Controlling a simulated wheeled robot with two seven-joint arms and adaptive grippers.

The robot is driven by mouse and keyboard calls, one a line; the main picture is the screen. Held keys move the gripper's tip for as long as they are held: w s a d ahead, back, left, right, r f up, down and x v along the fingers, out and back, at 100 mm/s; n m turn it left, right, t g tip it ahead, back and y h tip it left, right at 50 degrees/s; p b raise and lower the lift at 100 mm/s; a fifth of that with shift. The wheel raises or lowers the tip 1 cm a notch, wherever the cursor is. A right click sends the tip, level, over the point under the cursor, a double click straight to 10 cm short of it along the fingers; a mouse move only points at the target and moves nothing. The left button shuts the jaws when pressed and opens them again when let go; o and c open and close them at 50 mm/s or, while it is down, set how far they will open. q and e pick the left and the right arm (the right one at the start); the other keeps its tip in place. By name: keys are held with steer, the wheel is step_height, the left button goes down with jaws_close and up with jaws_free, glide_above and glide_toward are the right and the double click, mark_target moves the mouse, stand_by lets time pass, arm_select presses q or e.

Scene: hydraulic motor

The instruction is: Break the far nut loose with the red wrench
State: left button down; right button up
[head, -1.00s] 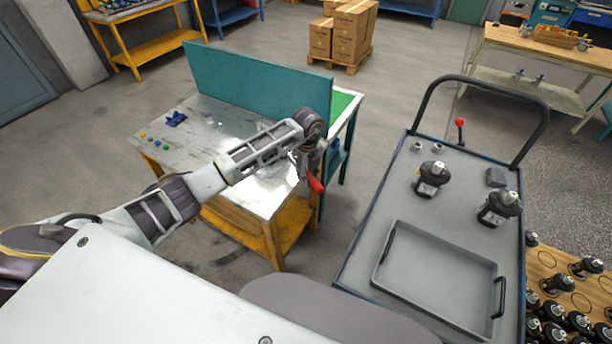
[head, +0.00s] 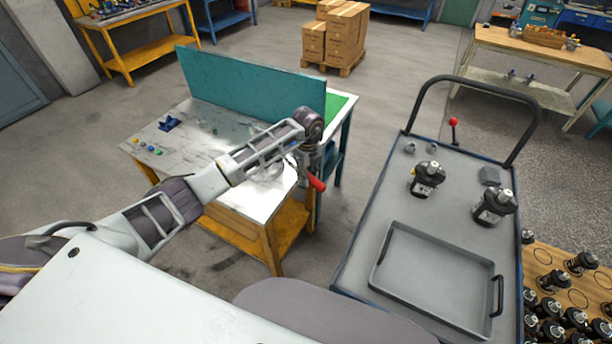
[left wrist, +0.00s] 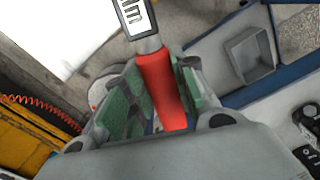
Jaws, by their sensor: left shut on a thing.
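My left gripper (head: 311,166) is shut on the red wrench; it also shows in the left wrist view (left wrist: 158,100), with its green-lined fingers on both sides of the red handle. The red wrench (head: 317,182) shows only its handle clearly in the head view, beside the workbench corner. In the left wrist view its red handle (left wrist: 162,85) runs up to a grey metal shank with a white "mm" label; the far end is out of frame. Two dark motors (head: 427,179) (head: 494,207) stand on the grey cart, apart from the wrench. I cannot tell which nut is the far one.
The grey cart (head: 362,258) carries an empty grey tray (head: 436,278), two small grey pieces (head: 410,148) (head: 430,150) and a dark block (head: 490,176). A black push handle arches over its far end. The workbench (head: 185,140) with a teal panel (head: 255,85) stands left.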

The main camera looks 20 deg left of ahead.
arm_select(q)
steer(key=shift+w+d+f+n+b, duration=0.2)
steer(key=shift+w+d+n+b, duration=0.2)
steer(key=shift+w+n, duration=0.35)
steer(key=shift+w+d+f+n+b, duration=0.15)
steer(key=shift+w+d+n+b, duration=0.35)
steer(key=shift+w, duration=0.4)
stand_by(1.2)
steer(key=shift+w+d+n+b, duration=0.15)
steer(key=shift+w+n+b, duration=0.9)
steer(key=shift+w, duration=0.7)
stand_by(0.5)
steer(key=shift+w+n, duration=0.4)
steer(key=shift+w, duration=0.1)
steer(key=shift+s, duration=0.25)
stand_by(1.2)
steer(key=shift+w+r+p, duration=0.15)
steer(key=shift+r+p, duration=0.3)
steer(key=shift+p, duration=0.25)
steer(key=shift+r, duration=0.3)
